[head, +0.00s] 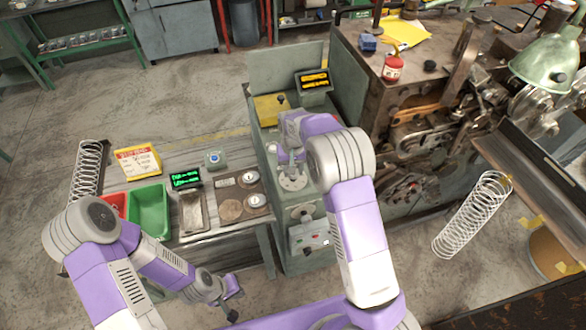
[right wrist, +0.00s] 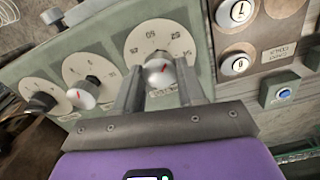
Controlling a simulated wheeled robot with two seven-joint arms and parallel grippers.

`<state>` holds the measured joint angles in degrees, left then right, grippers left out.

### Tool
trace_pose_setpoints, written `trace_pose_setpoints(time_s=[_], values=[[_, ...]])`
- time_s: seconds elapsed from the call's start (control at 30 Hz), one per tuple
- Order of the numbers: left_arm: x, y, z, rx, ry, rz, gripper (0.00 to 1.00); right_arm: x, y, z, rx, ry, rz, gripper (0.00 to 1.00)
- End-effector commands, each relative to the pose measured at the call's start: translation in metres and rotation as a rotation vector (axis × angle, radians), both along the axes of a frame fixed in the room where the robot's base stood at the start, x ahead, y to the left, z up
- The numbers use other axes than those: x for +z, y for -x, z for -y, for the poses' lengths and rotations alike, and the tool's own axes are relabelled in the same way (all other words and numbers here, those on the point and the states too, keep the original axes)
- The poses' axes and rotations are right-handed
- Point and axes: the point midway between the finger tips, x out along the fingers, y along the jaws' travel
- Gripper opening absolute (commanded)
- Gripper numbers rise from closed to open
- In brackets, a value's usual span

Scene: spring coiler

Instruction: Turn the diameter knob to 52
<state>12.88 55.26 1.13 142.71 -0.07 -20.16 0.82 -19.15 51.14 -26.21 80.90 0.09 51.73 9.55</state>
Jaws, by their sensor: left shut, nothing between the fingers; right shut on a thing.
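In the right wrist view a silver knob (right wrist: 158,73) with a red mark sits on a round cream dial (right wrist: 158,38) with printed numbers. My right gripper (right wrist: 160,88) has its two fingers on either side of this knob and is shut on it. The red mark tilts up and right; the exact reading and the label are too small to read. In the head view my right gripper (head: 290,160) is over the green machine's panel (head: 283,218), and my arm hides part of it. My left gripper (head: 233,302) is shut and empty, low beside the bench.
Two more dials, a middle one (right wrist: 90,75) and a left one (right wrist: 45,97), stand beside the held knob. A blue button (right wrist: 284,94) is at right. The bench holds a green bin (head: 150,208) and a small green-lit display (head: 186,178). A large spring (head: 472,215) is at right.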

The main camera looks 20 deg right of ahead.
Motion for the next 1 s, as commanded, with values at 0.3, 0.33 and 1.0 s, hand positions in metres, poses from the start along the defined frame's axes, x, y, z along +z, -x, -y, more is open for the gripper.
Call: trace_pose_setpoints(time_s=[0.3, 0.33, 1.0], values=[[-0.0002, 0.0000, 0.0000, 0.000, 0.000, 0.000, 0.00, 0.0018, -0.0008, 0.0005, -0.104, 0.000, 0.003, 0.09], [-0.0002, 0.0000, 0.0000, 0.000, 0.000, 0.000, 0.00, 0.0018, -0.0008, 0.0005, -0.107, 0.000, 0.003, 0.09], [-0.0003, 0.0000, 0.0000, 0.000, 0.000, 0.000, 0.00, 0.0013, -0.0007, 0.0002, -0.116, 0.000, 0.002, 0.65]])
